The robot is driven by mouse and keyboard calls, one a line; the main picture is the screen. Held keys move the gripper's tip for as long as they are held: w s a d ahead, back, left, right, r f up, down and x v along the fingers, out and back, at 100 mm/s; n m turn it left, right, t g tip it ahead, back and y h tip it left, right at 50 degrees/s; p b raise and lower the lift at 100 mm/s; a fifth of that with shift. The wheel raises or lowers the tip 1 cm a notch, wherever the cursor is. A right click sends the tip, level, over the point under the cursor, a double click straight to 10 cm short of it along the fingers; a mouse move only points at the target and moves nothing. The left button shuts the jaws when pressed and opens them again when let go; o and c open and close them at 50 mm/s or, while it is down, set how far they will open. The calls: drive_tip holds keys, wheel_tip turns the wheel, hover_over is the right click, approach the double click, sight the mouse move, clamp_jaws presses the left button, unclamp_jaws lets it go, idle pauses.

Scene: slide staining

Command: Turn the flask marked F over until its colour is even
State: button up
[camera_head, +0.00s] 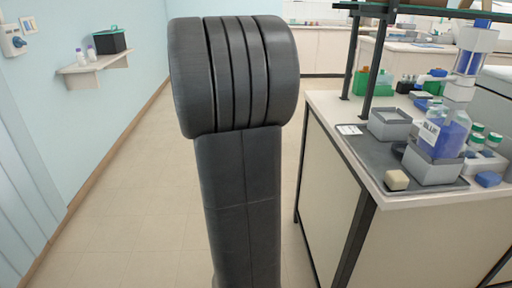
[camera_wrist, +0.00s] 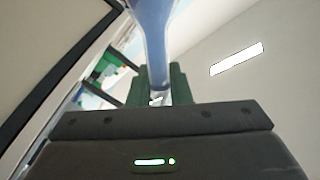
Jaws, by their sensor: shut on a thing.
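In the wrist view my gripper (camera_wrist: 158,88) has green fingers, shut on the narrow part of a clear flask with a bluish tint (camera_wrist: 153,30). The flask widens away from the fingers and runs out of the top of the picture. I see no letter F on the visible part, and I cannot tell whether its colour is even. The wrist view is tilted, with a ceiling light beyond the flask. My gripper and the held flask are not clearly seen in the head view.
In the head view a bench (camera_head: 326,112) stands at the right with a grey tray (camera_head: 372,150), a bottle labelled BLUE (camera_head: 452,136), a grey box (camera_head: 390,124) and a pale block (camera_head: 396,180). A wall shelf (camera_head: 84,68) is at the left. The floor (camera_head: 130,200) between is clear.

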drive_tip(key=shift+f+m+b, duration=0.2)
drive_tip(key=shift+m+b, duration=0.7)
drive_tip(key=shift+b, duration=0.15)
drive_tip(key=shift+r+m+b, duration=0.2)
drive_tip(key=shift+m+b, duration=0.55)
drive_tip(key=shift+m, duration=0.45)
drive_tip(key=shift+f+m+b, duration=0.2)
drive_tip(key=shift+m+b, duration=0.7)
drive_tip(key=shift+b, duration=0.05)
drive_tip(key=shift+m+b, duration=0.45)
drive_tip(key=shift+m, duration=0.15)
drive_tip(key=shift+r+m+b, duration=0.2)
drive_tip(key=shift+m+b, duration=0.1)
drive_tip(key=shift+m, duration=0.4)
drive_tip(key=shift+f+m+b, duration=0.15)
drive_tip(key=shift+m+b, duration=0.85)
drive_tip(key=shift+m, duration=0.1)
drive_tip(key=shift+m+b, duration=0.4)
drive_tip(key=shift+m, duration=0.5)
drive_tip(key=shift+m+b, duration=0.8)
drive_tip(key=shift+m, duration=0.1)
drive_tip(key=m, duration=0.1)
drive_tip(key=m+b, duration=0.1)
drive_tip(key=shift+r+m, duration=0.2)
drive_tip(key=shift+m, duration=0.1)
